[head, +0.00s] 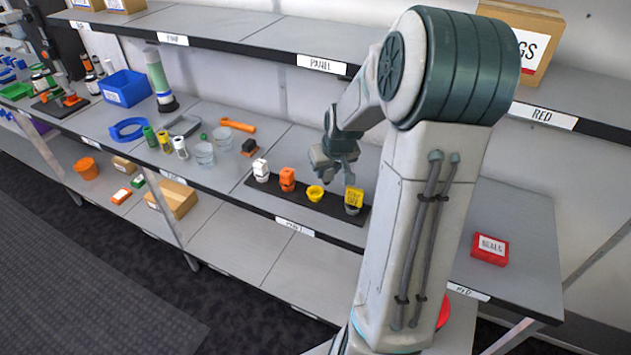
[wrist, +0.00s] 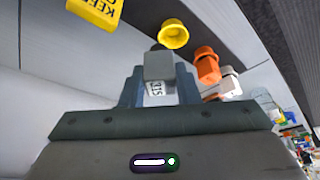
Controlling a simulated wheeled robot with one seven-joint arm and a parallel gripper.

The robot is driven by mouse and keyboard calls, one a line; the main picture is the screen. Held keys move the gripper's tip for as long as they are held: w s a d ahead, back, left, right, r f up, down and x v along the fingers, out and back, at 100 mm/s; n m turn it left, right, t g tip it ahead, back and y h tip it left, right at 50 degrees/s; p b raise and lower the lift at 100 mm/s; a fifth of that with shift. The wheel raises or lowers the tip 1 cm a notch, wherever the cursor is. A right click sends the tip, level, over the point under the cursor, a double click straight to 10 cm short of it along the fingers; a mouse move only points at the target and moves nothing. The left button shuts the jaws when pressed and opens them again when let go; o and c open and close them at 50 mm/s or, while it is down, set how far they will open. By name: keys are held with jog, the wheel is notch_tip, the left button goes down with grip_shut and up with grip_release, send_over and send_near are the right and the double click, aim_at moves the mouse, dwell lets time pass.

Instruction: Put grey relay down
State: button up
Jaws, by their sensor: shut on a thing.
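My gripper (wrist: 160,90) is shut on the grey relay (wrist: 158,66), a small block with a white numbered label on its lower part. In the head view my gripper (head: 335,165) hangs above the dark panel strip (head: 270,190) on the middle shelf; the relay cannot be made out there. Along the strip are a white relay (head: 261,168), an orange relay (head: 287,178), an empty-looking yellow round socket (head: 315,193) and a yellow tag (head: 354,196) over a grey base (head: 351,210). In the wrist view the yellow socket (wrist: 173,36) shows just beyond the held relay.
A red box (head: 490,248) lies on the right shelf section. Left of the strip are glass beakers (head: 205,154), an orange tool (head: 238,126), small bottles and a blue bin (head: 126,88). The upper shelf (head: 270,32) overhangs behind. Bare shelf lies in front of the beakers.

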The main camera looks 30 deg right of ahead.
jog(key=shift+w+a+f+p, duration=0.1)
jog(key=shift+w+a+f, duration=0.35)
jog(key=shift+f, duration=0.6)
jog(key=shift+w+a+f+p, duration=0.1)
jog(key=shift+w+a+f, duration=0.1)
jog(key=shift+w+f, duration=0.7)
jog(key=shift+w+a+f+p, duration=0.1)
jog(key=shift+w+a+f, duration=0.2)
jog(key=shift+f, duration=0.95)
jog(key=o, duration=1)
jog(key=shift+c, duration=0.2)
jog(key=d+v, duration=0.1)
jog(key=v, duration=0.9)
jog(key=s+a+r, duration=0.4)
jog(key=s+a, duration=0.4)
jog(key=s, duration=0.2)
jog(key=s+a+r+n+g, duration=0.1)
jog(key=s+a+r, duration=0.4)
jog(key=s+a, duration=0.3)
jog(key=s, duration=0.3)
jog(key=shift+s+r+y, duration=0.2)
jog(key=shift+s+y, duration=0.1)
